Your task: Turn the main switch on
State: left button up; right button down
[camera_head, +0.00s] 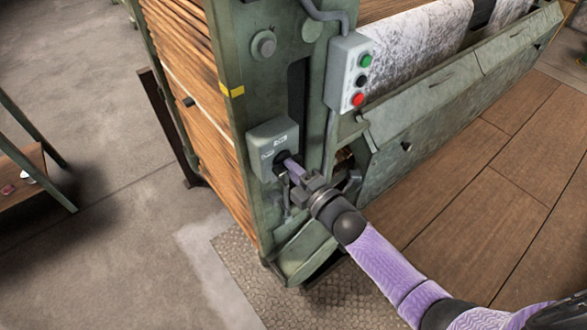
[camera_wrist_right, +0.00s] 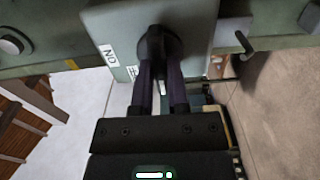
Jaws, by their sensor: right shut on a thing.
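The main switch is a grey box (camera_head: 270,140) on the end of the green machine frame, with a dark rotary knob on its face. In the right wrist view the box (camera_wrist_right: 205,25) fills the top, with an ON label (camera_wrist_right: 109,53) left of the black knob (camera_wrist_right: 157,38). My right gripper (camera_head: 285,161) reaches the box from the lower right. Its two dark purple fingers (camera_wrist_right: 159,62) are shut on the knob and hide part of it. I cannot tell the knob's exact angle. My left gripper is not in view.
A push-button box (camera_head: 348,75) with green, black and red buttons is mounted above and right of the switch. A green machine apron (camera_head: 430,110) runs to the right. A metal tread plate (camera_head: 245,280) lies on the floor below. Open floor is at left.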

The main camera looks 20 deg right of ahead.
jog(key=shift+m, duration=0.3)
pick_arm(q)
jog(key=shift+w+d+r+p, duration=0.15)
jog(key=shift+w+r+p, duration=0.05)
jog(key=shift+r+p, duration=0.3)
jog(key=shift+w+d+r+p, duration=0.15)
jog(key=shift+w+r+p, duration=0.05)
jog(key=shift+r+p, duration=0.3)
pick_arm(e)
jog(key=shift+m, duration=8.6)
jog(key=shift+f, duration=0.1)
jog(key=c, duration=0.6)
grip_release()
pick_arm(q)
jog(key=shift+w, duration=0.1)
pick_arm(e)
jog(key=shift+s, duration=0.1)
